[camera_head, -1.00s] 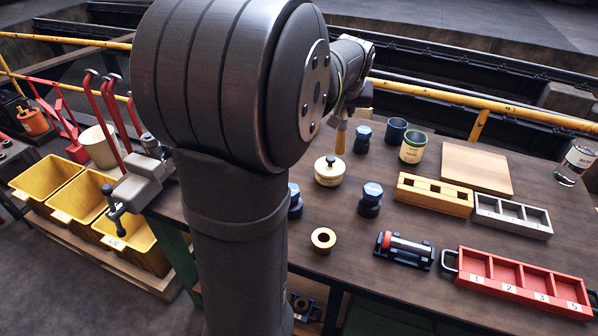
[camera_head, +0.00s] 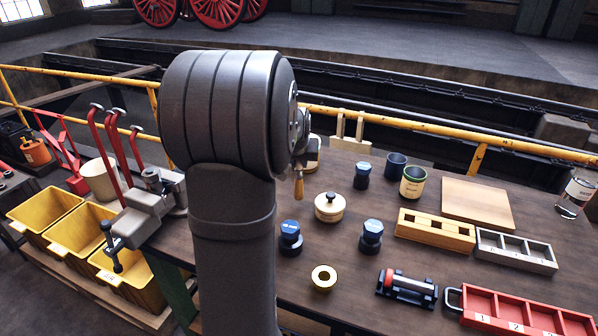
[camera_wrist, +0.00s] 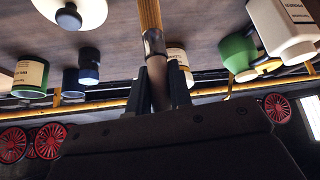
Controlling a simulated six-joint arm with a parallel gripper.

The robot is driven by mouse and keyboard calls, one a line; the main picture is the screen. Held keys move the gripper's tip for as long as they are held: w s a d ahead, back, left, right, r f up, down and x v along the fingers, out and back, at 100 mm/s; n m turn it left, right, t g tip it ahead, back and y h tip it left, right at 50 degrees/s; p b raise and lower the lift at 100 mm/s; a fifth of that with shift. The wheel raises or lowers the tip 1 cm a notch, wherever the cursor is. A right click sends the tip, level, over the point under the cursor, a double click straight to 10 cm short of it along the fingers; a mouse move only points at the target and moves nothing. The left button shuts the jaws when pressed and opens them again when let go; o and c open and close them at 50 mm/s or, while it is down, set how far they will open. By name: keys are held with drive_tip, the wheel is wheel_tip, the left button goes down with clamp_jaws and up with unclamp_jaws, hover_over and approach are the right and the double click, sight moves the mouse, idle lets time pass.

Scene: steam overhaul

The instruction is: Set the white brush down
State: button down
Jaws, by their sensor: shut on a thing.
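My gripper (camera_wrist: 162,92) is shut on the brush (camera_wrist: 149,14). In the wrist view its tan wooden handle runs to the top edge, with a metal band and a paler part between the fingers. No white bristles can be made out. In the head view the brush's tan end (camera_head: 299,188) hangs down beside my arm, left of and behind the cream lidded pot (camera_head: 330,208), above the dark table (camera_head: 345,262). My gripper is mostly hidden behind my arm there.
A wooden stand with upright posts (camera_head: 349,133) is at the table's back edge. Blue-topped dark pieces (camera_head: 371,236), a green-rimmed cup (camera_head: 413,182), wooden block (camera_head: 436,230) and red tray (camera_head: 510,315) stand to the right. A yellow rail (camera_head: 420,129) runs behind.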

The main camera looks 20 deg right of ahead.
sight(299, 168)
drive_tip(key=shift+f, duration=1.85)
drive_tip(key=c, duration=1.3)
unclamp_jaws()
drive_tip(key=shift+r, duration=0.2)
drive_tip(key=v, duration=1.2)
drive_tip(key=shift+f, duration=0.1)
